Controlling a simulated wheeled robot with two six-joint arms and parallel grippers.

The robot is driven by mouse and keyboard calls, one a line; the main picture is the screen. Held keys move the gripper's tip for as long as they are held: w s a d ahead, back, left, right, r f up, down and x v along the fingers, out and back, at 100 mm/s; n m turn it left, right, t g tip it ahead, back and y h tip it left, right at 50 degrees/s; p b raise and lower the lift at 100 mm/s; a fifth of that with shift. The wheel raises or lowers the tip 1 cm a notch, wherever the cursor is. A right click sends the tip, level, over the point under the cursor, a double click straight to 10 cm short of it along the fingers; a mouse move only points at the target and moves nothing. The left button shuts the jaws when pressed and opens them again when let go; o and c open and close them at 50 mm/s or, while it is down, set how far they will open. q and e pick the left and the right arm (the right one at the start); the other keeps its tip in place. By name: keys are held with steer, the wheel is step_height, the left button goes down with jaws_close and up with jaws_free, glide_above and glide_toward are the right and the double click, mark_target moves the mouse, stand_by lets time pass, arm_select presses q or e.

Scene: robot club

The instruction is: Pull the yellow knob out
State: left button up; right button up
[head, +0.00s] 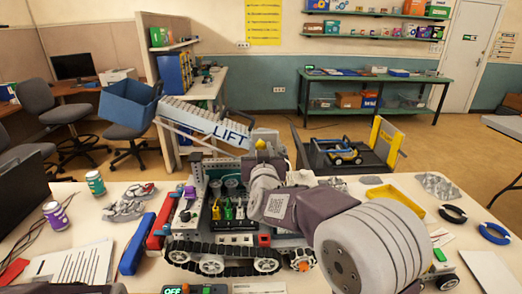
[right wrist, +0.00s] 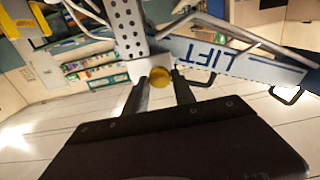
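The yellow knob (head: 260,144) sits on top of the tracked robot model (head: 235,215) on the table, at the foot of the raised arm marked LIFT (head: 215,122). In the right wrist view the knob (right wrist: 160,77) is round and lies between the tips of my right gripper (right wrist: 159,84), in front of a white block. My right gripper (head: 262,162) reaches in from the lower right. Its fingers stand apart, one on each side of the knob. Whether they press on it I cannot tell.
A blue bin (head: 130,103) hangs at the raised arm's far left end. A yellow tray (head: 390,194), black and blue rings (head: 494,233), a small wheeled vehicle and cans (head: 56,217) lie around the model. A blue bar (head: 137,243) is at its left.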

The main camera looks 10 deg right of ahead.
steer(key=o, duration=0.3)
steer(key=shift+f, duration=0.15)
steer(key=shift+o, duration=0.2)
steer(key=shift+s+r, duration=0.25)
steer(key=shift+s, duration=0.1)
steer(key=s+a, duration=0.2)
steer(key=s, duration=0.7)
